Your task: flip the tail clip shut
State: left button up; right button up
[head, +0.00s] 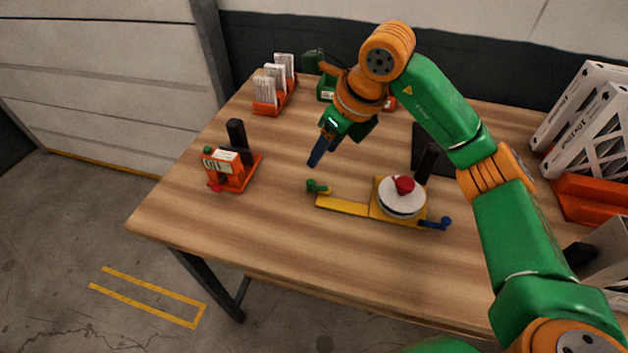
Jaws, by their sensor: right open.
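A yellow fixture (343,206) lies on the table, holding a white round filter (401,203) with a red knob (404,185) on top. A green clip (318,187) sits at its left end and stands up from the bar. A blue clip (437,223) sits at its right end and looks low. I cannot tell which one is the tail clip. My right gripper (315,160) is open and empty, above the table just behind the green clip, fingers pointing down and apart from it. My left gripper is not in view.
An orange rack of white cards (275,88) stands at the back left. A black post (426,163) rises behind the filter. Boxed filters (585,120) stand in an orange holder at the right. The front table strip is clear.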

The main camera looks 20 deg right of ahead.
aim_at(311, 181)
jog(key=x, duration=0.6)
jog(key=s+x, duration=0.1)
jog(key=x, duration=0.1)
jog(key=shift+w+d+f, duration=0.1)
jog(key=shift+w+f, duration=0.05)
jog(key=shift+f, duration=0.45)
jog(key=shift+w+f, duration=0.2)
jog(key=shift+f, duration=0.25)
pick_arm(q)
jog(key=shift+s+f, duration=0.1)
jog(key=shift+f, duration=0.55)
pick_arm(e)
grip_shut()
